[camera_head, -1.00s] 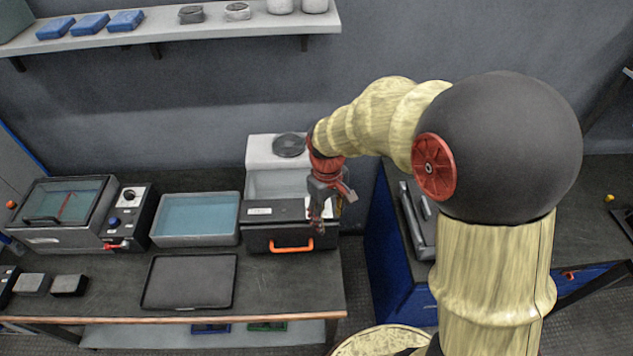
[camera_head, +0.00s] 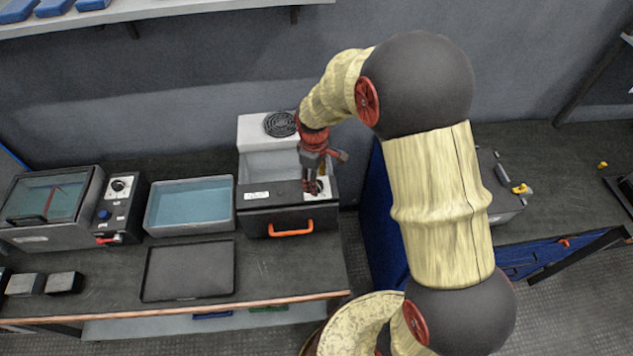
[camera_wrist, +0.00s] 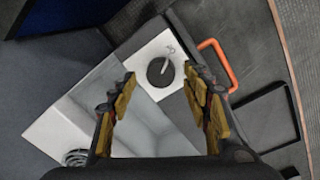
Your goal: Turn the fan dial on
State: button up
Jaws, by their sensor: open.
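The fan dial is a round dark knob (camera_wrist: 160,72) with a pale pointer line, on a white plate (camera_wrist: 146,58) in the wrist view. It sits on the front top of a white and black unit (camera_head: 270,200) with a round vent grille at its back. In the head view the plate (camera_head: 322,187) shows beside my gripper (camera_head: 311,190), which partly hides the dial. My gripper (camera_wrist: 164,95) is open and empty in the wrist view. The dial lies between and beyond its yellow-padded fingertips, and I see no contact.
An orange handle (camera_head: 291,229) sticks out from the unit's front. A tray of bluish liquid (camera_head: 190,206) and a flat dark tray (camera_head: 189,270) lie to its left. Another device (camera_head: 118,205) with a knob stands further left. A blue cabinet (camera_head: 376,215) is at the right.

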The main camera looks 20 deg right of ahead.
jog(key=shift+f, duration=0.75)
jog(key=c, duration=0.3)
jog(key=c, duration=0.8)
jog(key=shift+c, duration=0.3)
jog(key=shift+m, duration=0.3)
jog(key=m+p, duration=0.1)
jog(key=m, duration=1)
jog(key=shift+g+p, duration=0.3)
jog(key=shift+p, duration=0.05)
jog(key=shift+m, duration=0.3)
